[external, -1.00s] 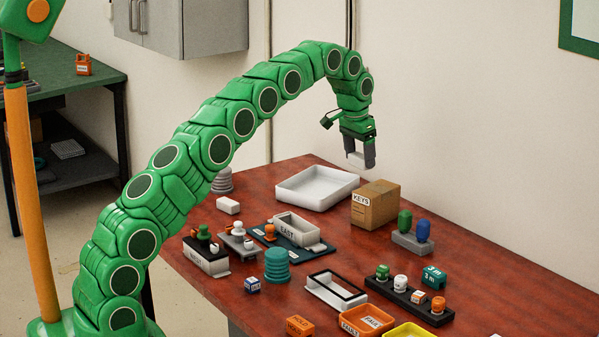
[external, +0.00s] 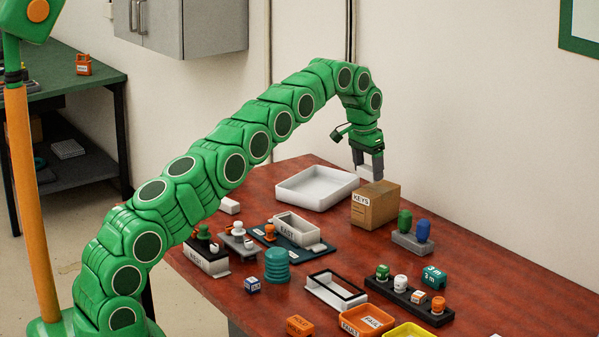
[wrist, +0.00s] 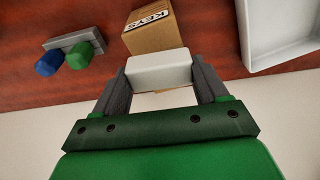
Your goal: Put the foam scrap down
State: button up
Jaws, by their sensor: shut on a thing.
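The foam scrap (wrist: 160,70) is a white block between the two grey fingers in the wrist view. My gripper (external: 368,172) is shut on it. In the external view the fingers point down beside the far left part of the cardboard KEYS box (external: 374,207), whose top hides part of what lies behind it. The KEYS box also shows just beyond the foam scrap in the wrist view (wrist: 152,30). I cannot tell whether the scrap touches the table.
A white tray (external: 318,203) lies left of my gripper. A grey stand (external: 412,243) with a green and a blue knob is to the right of the box. A white block (external: 230,206) and several labelled parts fill the nearer table. The wall is close behind.

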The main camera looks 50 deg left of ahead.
aim_at(368, 168)
jog(key=shift+w+f, duration=0.1)
jog(key=shift+f, duration=1.6)
jog(key=o, duration=1)
jog(key=shift+f, duration=0.1)
jog(key=r, duration=0.3)
jog(key=s+r, duration=0.1)
jog(key=r, duration=0.6)
jog(key=shift+s+r, duration=0.25)
jog(key=shift+r, duration=0.15)
jog(key=shift+s+r, duration=0.15)
jog(key=shift+r, duration=0.45)
